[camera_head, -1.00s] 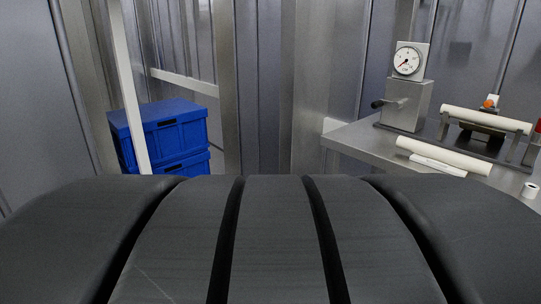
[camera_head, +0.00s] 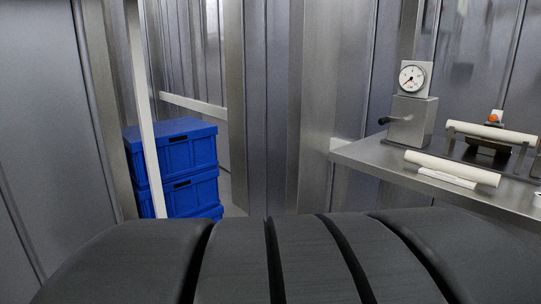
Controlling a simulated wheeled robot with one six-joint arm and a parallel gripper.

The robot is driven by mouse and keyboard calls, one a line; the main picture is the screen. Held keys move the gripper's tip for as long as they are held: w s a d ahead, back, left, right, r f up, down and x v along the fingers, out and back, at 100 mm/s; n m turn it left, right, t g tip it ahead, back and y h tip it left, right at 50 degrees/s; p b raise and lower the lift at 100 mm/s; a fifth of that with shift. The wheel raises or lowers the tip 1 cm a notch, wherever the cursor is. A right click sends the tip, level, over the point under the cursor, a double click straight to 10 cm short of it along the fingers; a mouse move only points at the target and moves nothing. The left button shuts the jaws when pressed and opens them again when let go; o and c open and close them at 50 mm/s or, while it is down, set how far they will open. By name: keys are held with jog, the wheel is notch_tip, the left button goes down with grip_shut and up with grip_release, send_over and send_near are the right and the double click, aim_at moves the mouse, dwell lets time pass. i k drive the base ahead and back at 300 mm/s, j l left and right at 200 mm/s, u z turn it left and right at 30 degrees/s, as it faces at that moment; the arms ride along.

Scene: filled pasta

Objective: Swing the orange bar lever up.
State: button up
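No orange bar lever can be made out for certain. A small orange part (camera_head: 493,118) shows at the far right, on a white piece behind a white roll, too small to tell its shape. A grey metal box (camera_head: 412,120) on the bench carries a round dial gauge (camera_head: 412,78) and has a black-ended handle (camera_head: 385,121) sticking out to its left. My gripper is not in view.
A steel bench (camera_head: 368,158) stands at the right, its left corner jutting out. White rolls (camera_head: 452,168) lie on it. Stacked blue crates (camera_head: 178,146) stand at the left behind a pale upright post (camera_head: 144,110). Dark ribbed curved surfaces fill the foreground.

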aim_at(496, 117)
jog(key=z, duration=1)
